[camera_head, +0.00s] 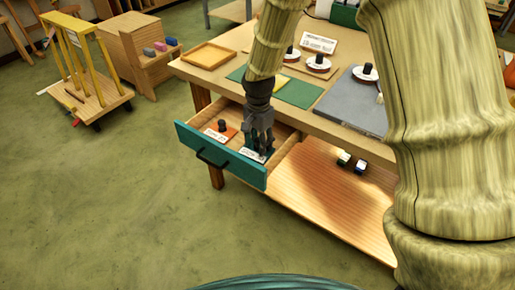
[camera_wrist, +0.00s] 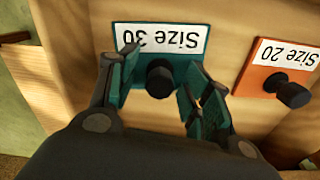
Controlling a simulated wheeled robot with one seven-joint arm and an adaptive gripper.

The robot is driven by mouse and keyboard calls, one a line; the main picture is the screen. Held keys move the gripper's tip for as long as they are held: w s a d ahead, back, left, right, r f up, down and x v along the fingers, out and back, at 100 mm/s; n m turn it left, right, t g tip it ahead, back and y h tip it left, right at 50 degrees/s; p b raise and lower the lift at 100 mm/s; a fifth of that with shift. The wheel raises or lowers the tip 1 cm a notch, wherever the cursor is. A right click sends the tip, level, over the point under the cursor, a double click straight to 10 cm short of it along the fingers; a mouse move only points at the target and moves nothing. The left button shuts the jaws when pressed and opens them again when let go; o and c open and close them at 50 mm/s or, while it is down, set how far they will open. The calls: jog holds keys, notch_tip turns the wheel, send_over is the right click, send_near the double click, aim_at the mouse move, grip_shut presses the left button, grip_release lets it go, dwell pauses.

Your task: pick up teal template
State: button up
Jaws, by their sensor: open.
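The teal template (camera_wrist: 158,40) lies in the open drawer, with a white "Size 30" label and a black knob (camera_wrist: 160,80). In the head view the teal template (camera_head: 252,155) is partly hidden by my gripper (camera_head: 260,142), which points down into the drawer. In the wrist view my gripper (camera_wrist: 163,78) is open, with one finger on each side of the knob. Gaps show between the fingers and the knob. The fingers cover parts of the plate's sides.
An orange template (camera_wrist: 275,75) labelled "Size 20" with a black knob lies beside it in the drawer. The drawer's teal front (camera_head: 222,157) and wooden walls stand close around. The workbench top (camera_head: 228,66) above holds a green mat (camera_head: 297,93) and a grey board (camera_head: 350,105).

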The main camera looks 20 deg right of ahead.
aim_at(258, 139)
grip_shut()
jog(key=shift+r, duration=0.1)
dwell(0.3)
notch_tip(258, 139, up, 10)
jog(key=shift+f, duration=0.1)
dwell(0.5)
jog(key=c, duration=0.8)
grip_release()
grip_shut()
